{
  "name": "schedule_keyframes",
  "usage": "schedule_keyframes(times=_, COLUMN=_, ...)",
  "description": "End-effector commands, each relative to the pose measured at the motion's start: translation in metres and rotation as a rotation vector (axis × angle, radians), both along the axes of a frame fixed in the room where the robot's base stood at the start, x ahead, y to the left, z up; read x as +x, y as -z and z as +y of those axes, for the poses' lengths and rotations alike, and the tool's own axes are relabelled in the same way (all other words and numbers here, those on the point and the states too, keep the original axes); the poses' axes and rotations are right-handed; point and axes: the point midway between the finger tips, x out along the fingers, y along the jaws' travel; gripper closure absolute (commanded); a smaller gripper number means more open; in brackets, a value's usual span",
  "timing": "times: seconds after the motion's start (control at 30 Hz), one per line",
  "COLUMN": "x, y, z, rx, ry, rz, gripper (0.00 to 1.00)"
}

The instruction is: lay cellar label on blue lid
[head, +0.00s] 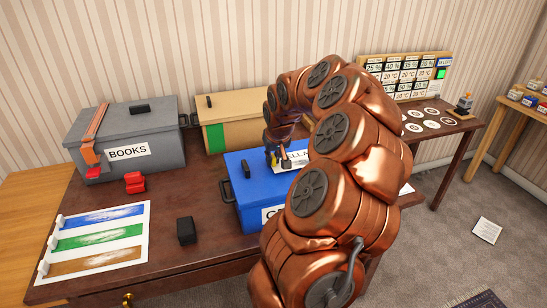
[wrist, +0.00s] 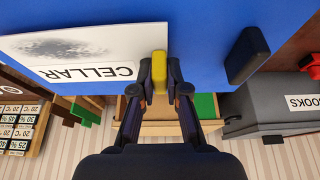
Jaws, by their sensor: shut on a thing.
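The blue lid (head: 236,163) tops a blue box on the brown table; it fills much of the wrist view (wrist: 215,20). The white cellar label (wrist: 75,50), with a grey smudge and the word CELLAR, lies over the lid. Part of it shows in the head view (head: 299,157). My gripper (wrist: 160,90) is shut on a small yellow grip (wrist: 160,65) at the label's edge. In the head view my gripper (head: 276,160) is over the lid, and my arm hides the lid's right part. I cannot tell whether the label touches the lid.
A black handle (head: 246,169) stands on the lid, beside the label. A grey BOOKS box (head: 155,115) and a tan box with a green stripe (head: 255,103) stand behind and left. A red object (head: 134,183), a black block (head: 186,231) and a striped sheet (head: 98,236) lie on the table.

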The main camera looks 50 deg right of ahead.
Motion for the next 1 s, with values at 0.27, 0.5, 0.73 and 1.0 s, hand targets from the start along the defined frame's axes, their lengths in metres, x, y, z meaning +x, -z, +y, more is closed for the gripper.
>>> schedule_keyframes(times=0.27, x=-0.0001, y=0.0067, z=0.0, rx=0.0, ry=0.0, rz=0.0, gripper=1.0)
schedule_keyframes(times=0.5, x=0.0, y=0.0116, z=-0.0001, rx=0.0, ry=0.0, rz=0.0, gripper=1.0)
schedule_keyframes(times=0.73, x=-0.0002, y=0.0111, z=0.0, rx=0.001, ry=0.0, rz=0.001, gripper=0.81)
schedule_keyframes(times=1.0, x=-0.0003, y=0.011, z=0.0, rx=0.001, ry=0.0, rz=0.001, gripper=0.57)
